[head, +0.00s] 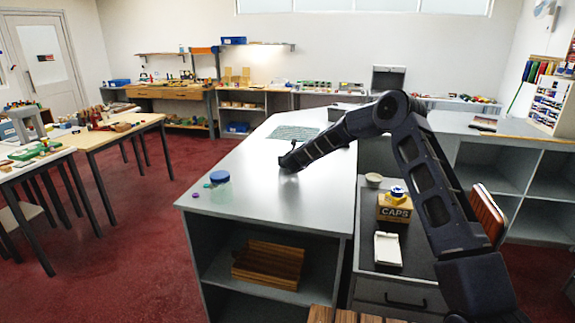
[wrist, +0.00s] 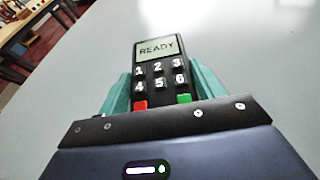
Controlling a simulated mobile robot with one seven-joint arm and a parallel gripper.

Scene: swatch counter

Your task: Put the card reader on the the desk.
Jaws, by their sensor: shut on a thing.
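The card reader (wrist: 158,68) is a dark keypad device whose screen reads READY, with number keys and a red and a green key. In the wrist view it sits between the teal fingers of my gripper (wrist: 160,92), which is shut on it. Its lower end is hidden by the gripper body. In the head view my gripper (head: 286,162) is low over the grey desk top (head: 255,198). The card reader is too small and covered to make out there. I cannot tell whether it touches the surface.
A blue-lidded tub (head: 219,177) and small purple and green pieces lie at the counter's left end. A green mat (head: 293,132) lies farther back. A CAPS box (head: 394,208) and a white tray (head: 388,249) stand on the lower unit at right. The counter around my gripper is clear.

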